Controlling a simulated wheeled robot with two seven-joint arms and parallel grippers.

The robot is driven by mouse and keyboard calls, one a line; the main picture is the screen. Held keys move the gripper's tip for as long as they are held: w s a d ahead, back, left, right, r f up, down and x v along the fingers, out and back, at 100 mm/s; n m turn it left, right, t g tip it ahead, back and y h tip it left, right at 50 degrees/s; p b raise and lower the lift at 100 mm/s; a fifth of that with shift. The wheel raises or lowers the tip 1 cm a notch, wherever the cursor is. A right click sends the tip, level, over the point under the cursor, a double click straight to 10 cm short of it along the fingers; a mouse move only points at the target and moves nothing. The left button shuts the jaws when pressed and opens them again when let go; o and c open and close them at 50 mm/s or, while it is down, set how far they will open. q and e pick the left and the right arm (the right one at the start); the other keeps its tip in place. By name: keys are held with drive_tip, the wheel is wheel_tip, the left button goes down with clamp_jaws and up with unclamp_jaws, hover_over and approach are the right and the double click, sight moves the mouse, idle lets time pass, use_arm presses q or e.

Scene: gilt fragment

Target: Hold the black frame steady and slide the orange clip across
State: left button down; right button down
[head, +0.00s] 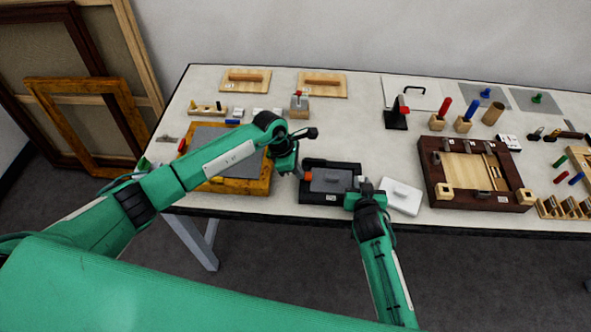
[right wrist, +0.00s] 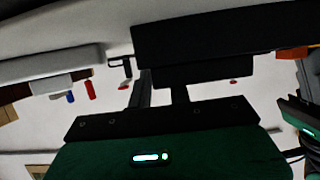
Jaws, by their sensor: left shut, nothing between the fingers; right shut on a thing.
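The black frame (head: 345,167) lies flat near the table's front edge, around a grey panel. A small orange clip (head: 308,176) shows at its left side. My left gripper (head: 300,173) is shut and empty, right by the clip; I cannot tell whether they touch. My right gripper (head: 360,183) is shut on the frame's right side. In the right wrist view the frame (right wrist: 225,35) is a large dark slab by my right gripper's fingers (right wrist: 158,88), and part of my left arm is at the right edge.
A white box (head: 402,197) lies close right of my right gripper. An orange-brown frame with a grey panel (head: 210,137) lies to the left, under my left arm. A dark wooden tray (head: 430,160) stands further right.

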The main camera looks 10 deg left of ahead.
use_arm(q)
drive_tip(key=a, duration=0.4)
drive_tip(key=shift+s+a+r, duration=0.2)
drive_tip(key=shift+a+r, duration=0.05)
drive_tip(key=v, duration=0.9)
drive_tip(key=x, duration=0.9)
drive_tip(key=shift+s+d+f, duration=0.1)
drive_tip(key=shift+s+f, duration=0.05)
drive_tip(key=shift+w+d, duration=0.2)
drive_tip(key=shift+d, duration=1.05)
drive_tip(key=shift+w+d, duration=0.1)
drive_tip(key=shift+d, duration=0.6)
